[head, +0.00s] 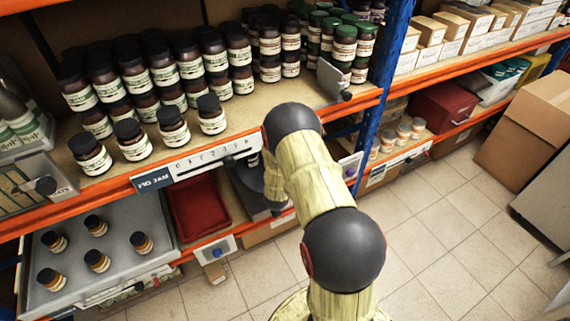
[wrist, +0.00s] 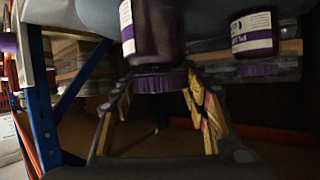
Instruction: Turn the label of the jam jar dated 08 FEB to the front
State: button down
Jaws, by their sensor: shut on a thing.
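In the wrist view a dark purple jam jar (wrist: 158,35) hangs lid-down in the picture, its ribbed purple lid (wrist: 160,83) between the two fingers of my gripper (wrist: 158,98). The fingers are shut on this jar at its lid. Part of its white label (wrist: 127,28) shows on the jar's left side; its date cannot be read. A second purple-lidded jar (wrist: 254,35) stands apart to the right, its white label facing the camera, with small unreadable print. In the head view my arm reaches down to the lower shelf, and my gripper and the held jar are hidden there.
A red tray (head: 187,211) lies on the lower shelf left of my arm. Many dark jars (head: 172,125) fill the upper shelf, above the orange beam (head: 105,193). A blue upright (head: 387,75) stands right of my arm. Tiled floor (head: 440,215) is clear at the right.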

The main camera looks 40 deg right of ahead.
jog(key=shift+r+m, duration=0.1)
jog(key=shift+m, duration=0.2)
jog(key=shift+f, duration=0.25)
dwell(0.6)
jog(key=c, duration=0.9)
grip_release()
jog(key=shift+f, duration=0.1)
jog(key=shift+s+f, duration=0.1)
jog(key=v, duration=1.2)
jog(key=shift+w+a, duration=0.2)
jog(key=shift+w, duration=0.1)
jog(key=shift+o, duration=0.3)
